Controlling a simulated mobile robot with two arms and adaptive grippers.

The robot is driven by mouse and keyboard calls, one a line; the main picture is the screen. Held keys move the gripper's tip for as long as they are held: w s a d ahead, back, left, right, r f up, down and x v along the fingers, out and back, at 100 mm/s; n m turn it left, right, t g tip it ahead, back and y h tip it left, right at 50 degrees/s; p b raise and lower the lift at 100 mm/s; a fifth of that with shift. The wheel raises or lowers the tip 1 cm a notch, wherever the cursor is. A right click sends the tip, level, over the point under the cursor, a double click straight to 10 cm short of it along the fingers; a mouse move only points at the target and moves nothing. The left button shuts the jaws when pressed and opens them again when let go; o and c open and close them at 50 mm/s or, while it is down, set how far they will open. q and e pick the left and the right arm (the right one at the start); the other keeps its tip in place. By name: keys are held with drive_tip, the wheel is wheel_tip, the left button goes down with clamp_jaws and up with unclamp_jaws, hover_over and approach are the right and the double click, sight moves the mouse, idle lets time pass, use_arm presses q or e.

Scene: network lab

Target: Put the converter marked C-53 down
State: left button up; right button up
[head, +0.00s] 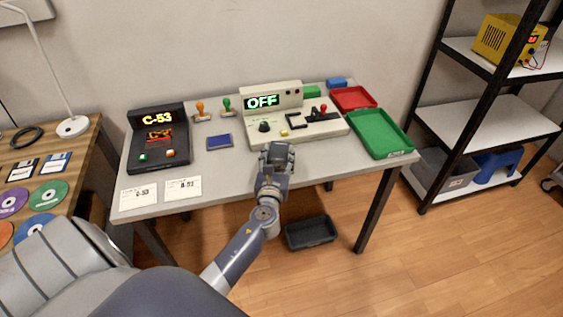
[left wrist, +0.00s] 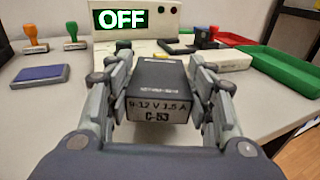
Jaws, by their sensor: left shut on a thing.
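The converter marked C-53 (left wrist: 160,106) is a dark box with a pale label reading "9-12 V 1.5 A" and "C-53". My left gripper (head: 276,158) is shut on it, with one finger on each side in the left wrist view (left wrist: 160,85). The gripper is over the front part of the grey table (head: 232,178), in front of the beige tester (head: 272,127) whose display reads OFF. I cannot tell whether the converter touches the table. A black console (head: 175,123) at the table's left displays C-53. My right gripper is not in view.
Label cards (head: 183,188) lie at the front left. Two stamps (head: 200,113) and a blue pad (head: 219,142) are left of the tester. A red tray (head: 353,98) and a green tray (head: 372,140) are on the right. A dark bin (head: 311,232) stands on the floor.

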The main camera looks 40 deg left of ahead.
use_arm(q)
drive_tip(key=shift+w+d+f, duration=0.15)
drive_tip(key=shift+w, duration=0.65)
wheel_tip(320, 180, down, 2)
drive_tip(key=shift+f+b, duration=0.2)
drive_tip(key=shift+b, duration=0.55)
drive_tip(key=shift+f, duration=0.5)
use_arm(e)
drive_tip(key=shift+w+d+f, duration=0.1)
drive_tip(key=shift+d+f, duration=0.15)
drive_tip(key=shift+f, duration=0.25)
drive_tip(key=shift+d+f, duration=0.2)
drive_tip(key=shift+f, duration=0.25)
use_arm(q)
drive_tip(key=shift+f+b, duration=0.15)
drive_tip(key=shift+b, duration=0.2)
drive_tip(key=o, duration=1.2)
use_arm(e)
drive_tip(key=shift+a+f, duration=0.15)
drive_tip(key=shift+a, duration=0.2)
